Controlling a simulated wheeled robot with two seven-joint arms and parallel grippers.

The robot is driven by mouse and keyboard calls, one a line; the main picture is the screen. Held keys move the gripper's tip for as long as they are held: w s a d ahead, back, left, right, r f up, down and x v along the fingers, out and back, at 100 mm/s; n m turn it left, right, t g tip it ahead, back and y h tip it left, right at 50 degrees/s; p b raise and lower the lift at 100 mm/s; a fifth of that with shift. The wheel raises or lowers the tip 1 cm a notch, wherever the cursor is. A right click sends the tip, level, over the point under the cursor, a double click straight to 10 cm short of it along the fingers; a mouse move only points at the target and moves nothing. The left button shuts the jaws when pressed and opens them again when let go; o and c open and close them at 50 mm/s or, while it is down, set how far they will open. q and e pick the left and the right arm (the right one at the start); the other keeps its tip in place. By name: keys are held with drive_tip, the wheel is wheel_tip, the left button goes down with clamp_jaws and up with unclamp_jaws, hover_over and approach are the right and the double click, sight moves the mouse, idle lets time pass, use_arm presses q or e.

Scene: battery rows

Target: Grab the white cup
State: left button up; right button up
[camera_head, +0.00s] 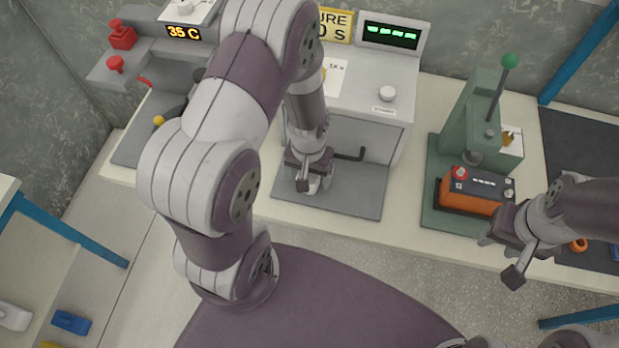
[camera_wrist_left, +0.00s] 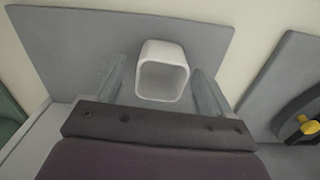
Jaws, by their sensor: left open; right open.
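The white cup (camera_wrist_left: 162,72) stands on a grey plate (camera_wrist_left: 75,45) in the left wrist view, its squarish open top facing the camera. My left gripper (camera_head: 308,176) is open and pointed down over the plate. Its two fingers lie on either side of the cup, with gaps still visible. In the head view the cup is mostly hidden by the left gripper. My right gripper (camera_head: 500,258) is open and empty near the front edge of the bench at the right.
A grey machine with a green display (camera_head: 391,37) stands behind the plate. A green press (camera_head: 468,120) with an orange-and-black battery (camera_head: 470,203) is to the right. A station with red knobs (camera_head: 122,36) and a yellow ball (camera_head: 159,120) is to the left.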

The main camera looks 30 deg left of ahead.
use_arm(q)
drive_tip(key=shift+s+f, duration=0.2)
drive_tip(key=shift+f, duration=0.8)
drive_tip(key=shift+w, duration=0.15)
drive_tip(key=c, duration=1)
drive_tip(key=shift+c, duration=0.2)
